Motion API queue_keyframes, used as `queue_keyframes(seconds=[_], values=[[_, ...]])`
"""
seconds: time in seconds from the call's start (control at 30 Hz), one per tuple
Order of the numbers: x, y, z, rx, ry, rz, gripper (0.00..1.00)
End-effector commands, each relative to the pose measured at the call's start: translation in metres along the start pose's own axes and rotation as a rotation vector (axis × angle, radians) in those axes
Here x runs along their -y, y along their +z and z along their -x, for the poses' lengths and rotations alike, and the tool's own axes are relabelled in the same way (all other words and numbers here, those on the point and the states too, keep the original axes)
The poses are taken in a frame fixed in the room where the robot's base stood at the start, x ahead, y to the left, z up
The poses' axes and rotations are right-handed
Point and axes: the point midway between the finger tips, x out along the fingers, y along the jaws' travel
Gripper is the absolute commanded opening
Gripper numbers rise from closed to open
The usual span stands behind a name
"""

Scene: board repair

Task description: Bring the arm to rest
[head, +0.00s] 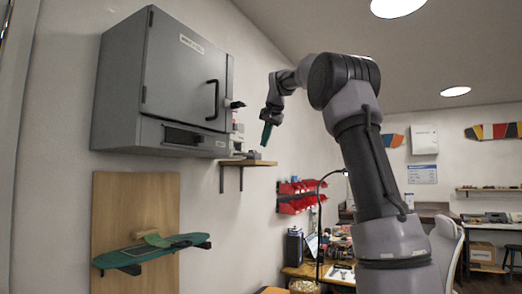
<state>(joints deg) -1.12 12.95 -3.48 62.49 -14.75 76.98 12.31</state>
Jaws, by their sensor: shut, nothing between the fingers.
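My arm rises from the bottom right, bends at the top and reaches left. My gripper (266,136) hangs at its end, pointing down, with a dark green part at the tip. It is shut with nothing in it. In the picture it is right of the grey wall cabinet and above the small wooden shelf. The exact distance to either cannot be told.
The grey cabinet (165,85) is on the left wall, door closed. The wooden shelf (247,163) holds small items. Below, a green skateboard deck (150,248) sits on brackets before a wooden panel (135,205). Red bins (297,195) and a cluttered workbench (340,275) are farther back.

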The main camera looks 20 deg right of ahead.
Motion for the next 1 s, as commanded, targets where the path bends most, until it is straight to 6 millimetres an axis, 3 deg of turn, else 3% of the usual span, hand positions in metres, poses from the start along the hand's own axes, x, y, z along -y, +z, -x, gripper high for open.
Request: queue_keyframes(seconds=[0.1,0.23,0.67,0.77,0.83,1.0], values=[[0.001,0.000,0.022,-0.001,-0.002,0.000,0.00],[0.000,0.000,0.038,0.000,0.000,0.000,0.00],[-0.005,0.008,0.053,0.004,-0.002,0.008,0.00],[-0.019,0.030,0.065,0.016,-0.008,0.026,0.00],[-0.035,0.056,0.074,0.028,-0.013,0.048,0.00],[-0.084,0.136,0.092,0.057,-0.030,0.108,0.00]])
